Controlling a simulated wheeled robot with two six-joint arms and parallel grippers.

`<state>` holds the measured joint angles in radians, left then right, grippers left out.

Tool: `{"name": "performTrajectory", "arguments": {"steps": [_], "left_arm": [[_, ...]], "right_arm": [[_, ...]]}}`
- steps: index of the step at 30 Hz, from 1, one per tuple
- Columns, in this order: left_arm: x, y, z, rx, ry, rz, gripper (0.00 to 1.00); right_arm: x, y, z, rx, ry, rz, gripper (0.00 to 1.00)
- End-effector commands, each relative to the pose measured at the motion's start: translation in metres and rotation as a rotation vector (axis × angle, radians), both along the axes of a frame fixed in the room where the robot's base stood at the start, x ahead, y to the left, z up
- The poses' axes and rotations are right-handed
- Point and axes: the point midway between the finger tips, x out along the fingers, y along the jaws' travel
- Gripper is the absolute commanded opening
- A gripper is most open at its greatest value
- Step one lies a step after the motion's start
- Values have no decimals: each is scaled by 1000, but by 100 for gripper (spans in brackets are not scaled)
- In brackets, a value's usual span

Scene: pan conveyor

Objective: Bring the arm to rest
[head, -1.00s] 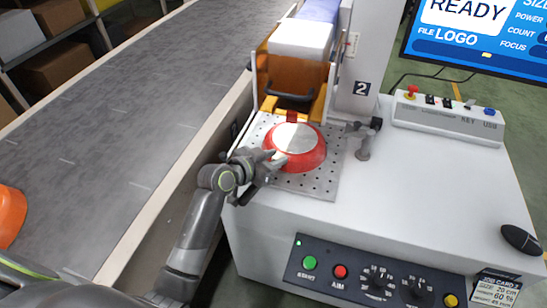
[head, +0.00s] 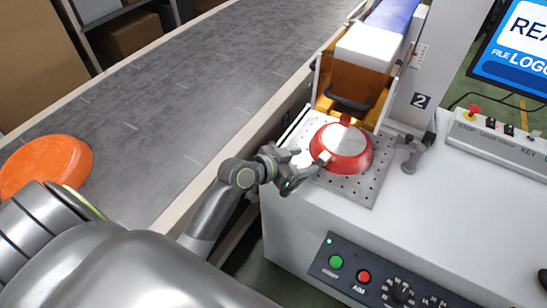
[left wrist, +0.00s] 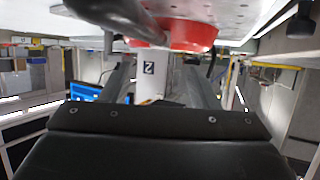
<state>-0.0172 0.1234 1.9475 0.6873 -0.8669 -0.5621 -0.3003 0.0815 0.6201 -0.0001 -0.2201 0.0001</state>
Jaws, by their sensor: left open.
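My left gripper (head: 310,157) is open at the near left edge of the red pan (head: 326,162) in the head view. The pan lies upside down on the perforated plate (head: 362,191), its pale round base facing up. The fingertips are close to the pan's rim; I cannot tell whether they touch it. In the left wrist view, the red pan (left wrist: 190,36) shows at the top with a dark handle beside it, and the two fingers stand apart with nothing between them. My right gripper is not in view.
An orange pan (head: 47,165) lies on the grey conveyor (head: 170,120) at the left. The white machine (head: 440,215) has a button panel (head: 350,272) in front, an orange press unit (head: 358,85) behind the plate, and a control box (head: 495,137) to the right.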

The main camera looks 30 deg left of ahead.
Motion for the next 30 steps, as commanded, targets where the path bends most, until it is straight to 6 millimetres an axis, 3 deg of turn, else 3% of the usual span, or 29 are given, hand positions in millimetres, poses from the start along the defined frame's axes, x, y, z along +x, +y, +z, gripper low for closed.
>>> {"name": "performTrajectory", "arguments": {"steps": [1,3,12,26,30], "left_arm": [[-12,7,10,5,3,1,54],[-26,15,16,6,4,1,54],[-71,39,35,3,0,-1,54],[-84,44,37,5,9,0,54],[-106,44,21,46,107,19,54]], "right_arm": [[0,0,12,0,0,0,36],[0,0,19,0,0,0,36],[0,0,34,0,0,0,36],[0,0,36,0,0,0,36],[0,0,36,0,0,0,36]]}}
